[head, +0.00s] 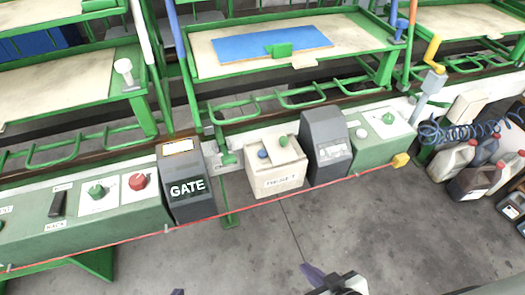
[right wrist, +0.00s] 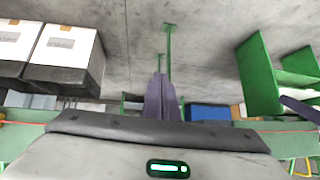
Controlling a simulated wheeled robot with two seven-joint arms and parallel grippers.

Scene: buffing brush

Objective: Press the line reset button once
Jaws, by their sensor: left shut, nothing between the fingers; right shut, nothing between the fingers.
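A cream box (head: 262,188) stands on the green console in the middle of the head view. Its front label is too small to read surely. On its top are a blue button (head: 262,154) and a small green part (head: 283,141). Which control is the line reset button cannot be told from the lettering. My right gripper (head: 308,270) is shut and empty, below and to the right of the cream box in the picture, apart from it; its purple fingers also show in the right wrist view (right wrist: 161,96). Only a purple tip of my left gripper (head: 178,292) shows at the bottom edge.
Left of the cream box stands a dark GATE box (head: 188,205), with a red knob (head: 137,181) and green knob (head: 96,190) beyond. A grey box (head: 325,140) stands right of it. A red cord (head: 240,216) runs along the console front. Bottles (head: 452,160) stand far right.

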